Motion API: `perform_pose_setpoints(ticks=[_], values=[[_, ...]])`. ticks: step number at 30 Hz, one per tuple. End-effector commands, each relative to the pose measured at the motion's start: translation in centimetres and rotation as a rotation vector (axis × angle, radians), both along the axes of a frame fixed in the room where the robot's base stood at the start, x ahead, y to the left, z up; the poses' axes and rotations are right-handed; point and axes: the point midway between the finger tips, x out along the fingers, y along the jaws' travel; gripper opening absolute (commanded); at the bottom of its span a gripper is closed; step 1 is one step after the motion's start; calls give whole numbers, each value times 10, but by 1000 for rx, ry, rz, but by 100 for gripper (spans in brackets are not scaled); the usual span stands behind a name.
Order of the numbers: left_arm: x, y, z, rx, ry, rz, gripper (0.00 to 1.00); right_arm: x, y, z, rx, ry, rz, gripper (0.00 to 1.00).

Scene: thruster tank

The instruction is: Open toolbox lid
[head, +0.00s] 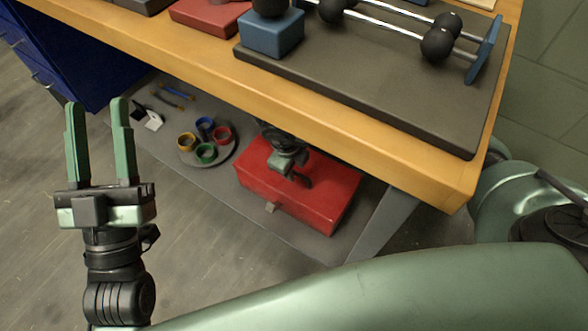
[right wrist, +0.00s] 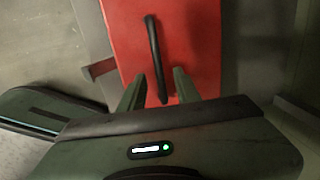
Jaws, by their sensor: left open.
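The red toolbox (head: 320,195) sits on the grey shelf under the table in the head view, its lid shut. A grey latch (head: 271,208) is on its front side. In the right wrist view the red lid (right wrist: 195,35) fills the middle, with a black bar handle (right wrist: 153,50) on it. My right gripper (right wrist: 159,72) is open, its fingers apart on either side of the handle's lower part. In the head view this gripper (head: 290,165) partly covers the lid. My left gripper (head: 95,102) is open and empty over the floor, left of the shelf.
The wooden tabletop (head: 395,150) overhangs the shelf and toolbox. A round tray (head: 186,157) with several coloured cups stands left of the toolbox. A table leg (head: 382,222) is at its right. A blue cabinet (head: 80,50) stands at left. Floor at lower left is clear.

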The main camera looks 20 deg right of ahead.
Motion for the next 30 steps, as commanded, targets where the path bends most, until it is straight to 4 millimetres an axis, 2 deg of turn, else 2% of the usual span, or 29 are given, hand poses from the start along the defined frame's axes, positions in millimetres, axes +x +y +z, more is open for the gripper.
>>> perform_pose_setpoints(ticks=[12,15,16,30], values=[[-6,1,7,-14,-48,-3,44,1,-1,-6,0,0,0,33],[-6,1,7,-14,-47,-3,44,1,-1,-6,0,0,0,5],[-6,1,7,-14,-47,-3,44,1,-1,-6,1,1,0,0],[-6,1,7,-12,-46,-2,44,1,-1,-6,1,1,0,0]])
